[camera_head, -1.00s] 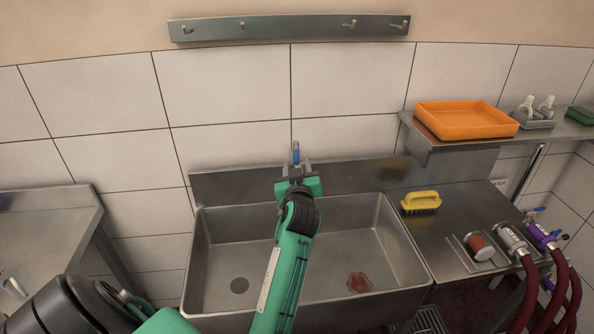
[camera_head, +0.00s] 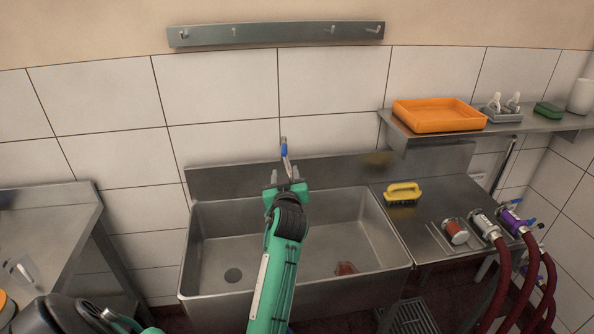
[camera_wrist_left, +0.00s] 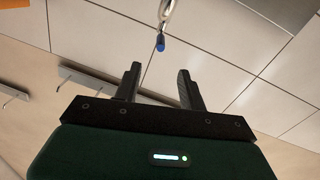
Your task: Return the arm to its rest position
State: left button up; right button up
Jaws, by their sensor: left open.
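My left arm reaches up over the steel sink in the head view. Its gripper (camera_head: 287,184) is open and empty in front of the sink's back edge. A tap with a blue tip (camera_head: 284,148) stands at the wall just beyond the fingers. In the left wrist view my left gripper (camera_wrist_left: 158,88) shows two dark fingers apart with nothing between them. The tap's blue tip (camera_wrist_left: 160,44) hangs beyond the fingers, apart from them. My right gripper is in neither view.
The steel sink (camera_head: 215,235) lies below my arm, with a reddish patch (camera_head: 345,269) in its basin. A yellow brush (camera_head: 403,192) sits on the right counter near hose couplings (camera_head: 485,226). An orange tray (camera_head: 438,115) is on the shelf. A steel table (camera_head: 45,230) stands left.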

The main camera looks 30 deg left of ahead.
pick_arm(q)
jog(key=s+d+f+m+g+h, duration=0.3)
jog(key=s+d+f, duration=0.2)
jog(key=s+f, duration=0.35)
jog(key=s+d+f+m+g+h, duration=0.2)
jog(key=s+d+f+m+h, duration=0.2)
jog(key=s+d+f, duration=0.35)
jog(key=s+d+f+m+g+h, duration=0.2)
jog(key=s+d+f+g, duration=0.15)
jog(key=s, duration=0.65)
jog(key=s+d+f+m+g+h, duration=0.25)
jog(key=s+d, duration=0.25)
jog(key=s, duration=0.6)
notch_tip(320, 180, down, 29)
jog(key=g, duration=0.1)
jog(key=s+a+f+g, duration=0.1)
jog(key=s+a+f, duration=0.2)
jog(key=s+f, duration=1.6)
notch_tip(320, 180, down, 2)
jog(key=shift+s+a+f+m+y, duration=0.2)
jog(key=shift+f+m+y, duration=0.05)
jog(key=shift+m+y, duration=0.1)
